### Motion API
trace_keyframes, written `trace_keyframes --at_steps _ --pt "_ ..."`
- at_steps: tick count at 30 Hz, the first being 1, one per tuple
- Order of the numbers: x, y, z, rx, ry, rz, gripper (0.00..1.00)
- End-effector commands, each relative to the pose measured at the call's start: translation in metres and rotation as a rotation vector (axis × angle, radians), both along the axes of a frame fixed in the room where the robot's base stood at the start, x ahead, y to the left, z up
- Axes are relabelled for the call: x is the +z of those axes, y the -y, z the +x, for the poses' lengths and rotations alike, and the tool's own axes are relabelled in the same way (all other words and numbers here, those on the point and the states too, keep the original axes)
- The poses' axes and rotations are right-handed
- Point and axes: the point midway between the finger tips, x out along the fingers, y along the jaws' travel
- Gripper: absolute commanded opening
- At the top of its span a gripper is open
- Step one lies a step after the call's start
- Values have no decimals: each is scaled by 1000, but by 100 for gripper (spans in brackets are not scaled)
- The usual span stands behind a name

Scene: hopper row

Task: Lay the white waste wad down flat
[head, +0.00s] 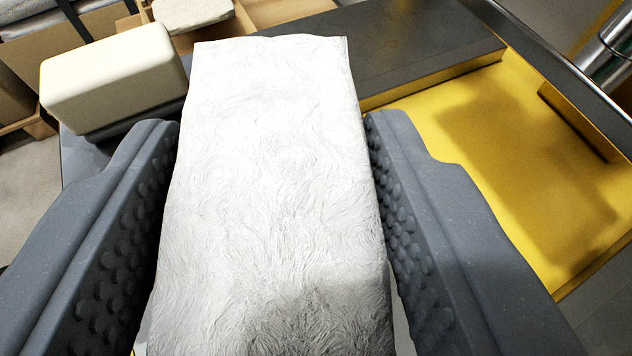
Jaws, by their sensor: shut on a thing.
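The white waste wad (270,170) is a long, fibrous white block in the middle of the head view, with a grey smudge near its lower end. My gripper (275,130) has its two dark grey, studded fingers on the wad's left and right sides and is shut on it. The wad's far end reaches beyond the fingertips. Its underside is hidden, so I cannot tell whether it touches anything below.
A cream rounded block (115,75) stands just left of the wad. A grey stone-like piece (195,12) lies in a wooden box behind. A dark flat slab (420,45) lies behind right. A yellow tray surface (480,120) at right is bare. A metal cylinder (610,45) stands far right.

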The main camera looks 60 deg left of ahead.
Motion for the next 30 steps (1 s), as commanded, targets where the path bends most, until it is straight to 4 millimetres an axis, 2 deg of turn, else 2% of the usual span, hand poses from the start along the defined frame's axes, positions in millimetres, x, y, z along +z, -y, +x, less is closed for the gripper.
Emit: trace_keyframes --at_steps 11,23,24,26,30 --pt "-34 1 0 -1 2 -1 17" --pt "-35 1 0 -3 1 -1 17" --pt "-36 1 0 -2 2 -1 48" --pt "-35 1 0 -2 2 -1 64" --pt "-35 1 0 -2 2 -1 67"
